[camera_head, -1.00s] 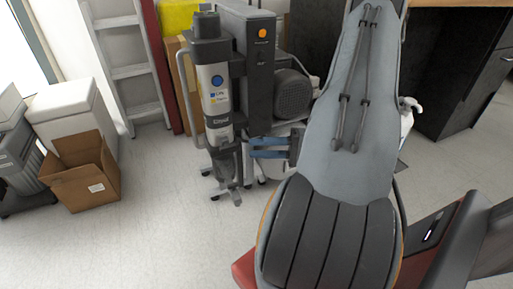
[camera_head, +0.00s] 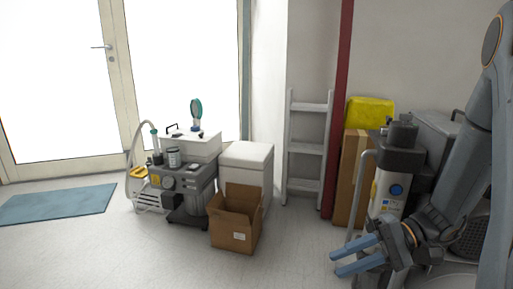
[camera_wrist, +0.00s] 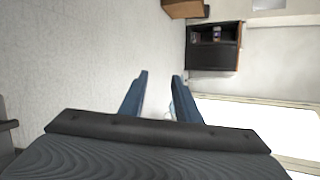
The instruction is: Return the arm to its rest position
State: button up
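My gripper (camera_head: 336,263) is at the lower right of the head view, in front of the grey and black compressor unit (camera_head: 388,190). Its two blue fingers point left and stand apart, with nothing between them. In the wrist view, the fingers of my gripper (camera_wrist: 159,76) are also apart, with only floor and wall behind. My arm comes down from the upper right edge of the head view, bent towards the gripper. Whether the gripper touches the compressor unit cannot be told, but it appears in front of it.
An open cardboard box (camera_head: 236,232) stands on the floor by a white cabinet (camera_head: 247,160). A cart with equipment (camera_head: 182,192) is left of it. A ladder (camera_head: 307,148) leans at the wall. A blue mat (camera_head: 58,204) lies at far left. The front floor is clear.

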jog(key=s+a+r+n+h, duration=0.4)
jog(key=s+a+r+h, duration=0.15)
jog(key=s+a, duration=0.5)
jog(key=s+a+r+n+h, duration=0.55)
jog(key=s+a, duration=0.25)
jog(key=a, duration=0.5)
jog(key=d+r+m+h+p, duration=0.1)
jog(key=d+r+m+p, duration=0.2)
jog(key=d+r+p, duration=0.7)
jog(key=d+r+m+h+p, duration=0.1)
jog(key=d+r+m+p, duration=0.3)
jog(key=d+r+p, duration=0.7)
notch_tip(320, 180, up, 6)
jog(key=p, duration=1.6)
jog(key=shift+r+t, duration=0.25)
jog(key=shift+t, duration=0.15)
jog(key=shift+s, duration=0.1)
